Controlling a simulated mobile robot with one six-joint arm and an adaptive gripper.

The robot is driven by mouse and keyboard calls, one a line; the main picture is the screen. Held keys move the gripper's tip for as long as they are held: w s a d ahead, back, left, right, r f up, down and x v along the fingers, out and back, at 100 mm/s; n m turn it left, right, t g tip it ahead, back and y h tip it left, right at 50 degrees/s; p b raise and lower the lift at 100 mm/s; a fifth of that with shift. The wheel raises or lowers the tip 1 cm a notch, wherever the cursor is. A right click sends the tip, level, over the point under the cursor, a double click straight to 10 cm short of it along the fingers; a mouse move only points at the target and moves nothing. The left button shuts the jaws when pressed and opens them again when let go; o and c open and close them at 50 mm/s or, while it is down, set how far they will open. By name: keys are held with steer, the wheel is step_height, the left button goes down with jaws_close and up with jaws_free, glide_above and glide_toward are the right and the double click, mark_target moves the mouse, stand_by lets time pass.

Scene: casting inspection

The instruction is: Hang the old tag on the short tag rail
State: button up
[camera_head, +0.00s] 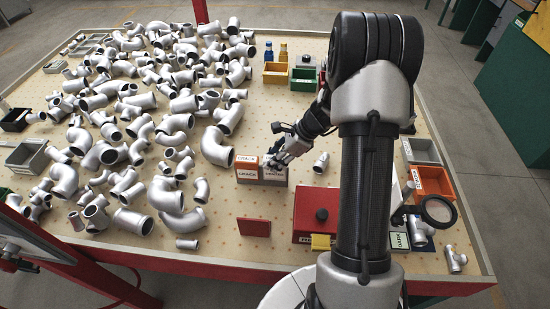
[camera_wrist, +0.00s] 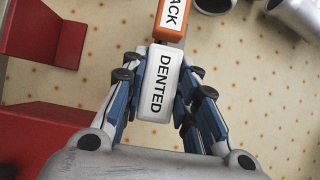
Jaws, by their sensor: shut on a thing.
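My gripper (camera_head: 275,155) is shut on the piece with the white label DENTED (camera_wrist: 160,82), which lies between its blue-sided fingers in the wrist view. The DENTED piece (camera_head: 273,174) also shows in the head view, below the fingers. An orange piece labelled CRACK (camera_head: 247,170) stands right beside it; it shows at the top of the wrist view (camera_wrist: 170,14). A small red stand (camera_head: 254,228) is nearer the table's front edge, apart from both; it seems to be the red stand at the wrist view's upper left (camera_wrist: 50,35). I cannot tell which thing is the short rail.
A red box (camera_head: 307,215) with a black knob and yellow tab stands right of the small stand. Many metal pipe fittings (camera_head: 130,110) cover the left half. A magnifier (camera_head: 438,211) and orange bin (camera_head: 430,182) are at right. Bare table surrounds the small stand.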

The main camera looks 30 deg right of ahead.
steer(key=shift+f, duration=0.45)
stand_by(0.3)
steer(key=o, duration=1.1)
steer(key=shift+c, duration=0.2)
steer(key=v, duration=1.2)
steer(key=s+a+r+n+g+h, duration=0.1)
steer(key=s+a+r+n, duration=0.2)
steer(key=a+r+n, duration=0.25)
steer(key=s+a+r+n+h, duration=0.1)
steer(key=s+a+r+n, duration=0.35)
steer(key=a, duration=0.25)
steer(key=s+a+r+n+t+h, duration=0.1)
steer(key=s+a+r+n, duration=0.1)
steer(key=s+n, duration=0.5)
steer(key=s+a+r+n+t+h, duration=0.1)
steer(key=s+a+r+n+h, duration=0.1)
steer(key=s+a+n, duration=0.3)
steer(key=s+r+n, duration=0.1)
steer(key=s+n, duration=0.1)
steer(key=shift+s+n, duration=0.35)
steer(key=shift+n, duration=0.05)
